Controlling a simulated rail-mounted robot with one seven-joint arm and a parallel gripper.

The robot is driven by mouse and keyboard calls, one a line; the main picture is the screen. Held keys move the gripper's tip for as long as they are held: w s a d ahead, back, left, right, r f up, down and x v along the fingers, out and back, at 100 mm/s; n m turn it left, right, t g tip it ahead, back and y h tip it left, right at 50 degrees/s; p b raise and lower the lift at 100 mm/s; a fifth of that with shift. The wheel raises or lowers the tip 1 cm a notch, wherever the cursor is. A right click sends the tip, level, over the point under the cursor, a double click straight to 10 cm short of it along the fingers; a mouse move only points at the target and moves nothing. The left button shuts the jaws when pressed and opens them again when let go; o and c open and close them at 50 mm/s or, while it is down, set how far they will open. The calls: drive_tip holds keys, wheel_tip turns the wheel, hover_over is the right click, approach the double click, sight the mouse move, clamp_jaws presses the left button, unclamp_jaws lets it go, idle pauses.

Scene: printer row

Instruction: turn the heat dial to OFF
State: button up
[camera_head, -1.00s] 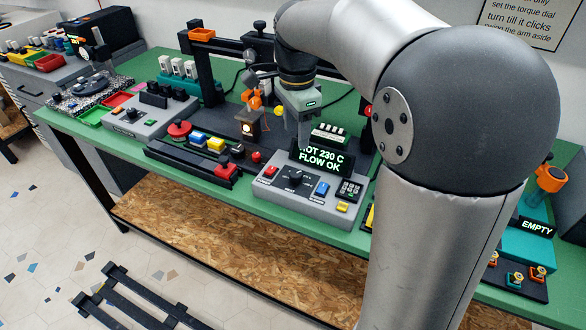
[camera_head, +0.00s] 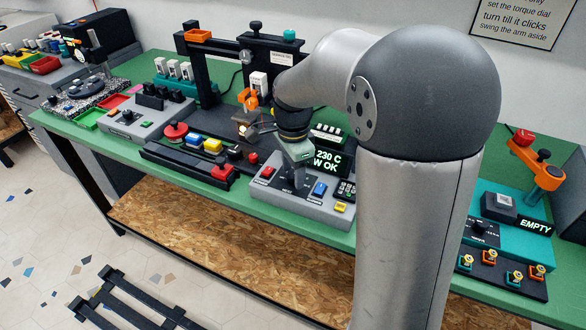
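The grey control box (camera_head: 289,205) stands at the front edge of the green bench. Its display (camera_head: 328,162) is partly hidden by my gripper; "230 C" and "W OK" show in green. The heat dial appears to be the dark knob on the black plate between the red button (camera_head: 267,171) and the blue button (camera_head: 319,190); my gripper largely covers it. My gripper (camera_head: 297,178) points down right over that plate. Its fingers are small and dark against the plate, so I cannot tell whether they touch the knob or are open or shut.
A yellow button (camera_head: 340,207) and a dark keypad (camera_head: 346,189) sit on the box's right side. The printer frame (camera_head: 272,65) stands behind. A black rail unit with a red block (camera_head: 223,171) lies left. A teal unit reading "EMPTY" (camera_head: 535,228) is at right.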

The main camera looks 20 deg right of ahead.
drive_tip(key=c, duration=0.9)
drive_tip(key=shift+n, duration=0.4)
drive_tip(key=n, duration=0.4)
drive_tip(key=shift+n+p, duration=0.3)
drive_tip(key=n, duration=0.5)
drive_tip(key=n+p, duration=0.1)
drive_tip(key=n, duration=0.5)
drive_tip(key=shift+n, duration=0.4)
drive_tip(key=n+p, duration=0.1)
drive_tip(key=n, duration=0.5)
drive_tip(key=shift+n, duration=0.3)
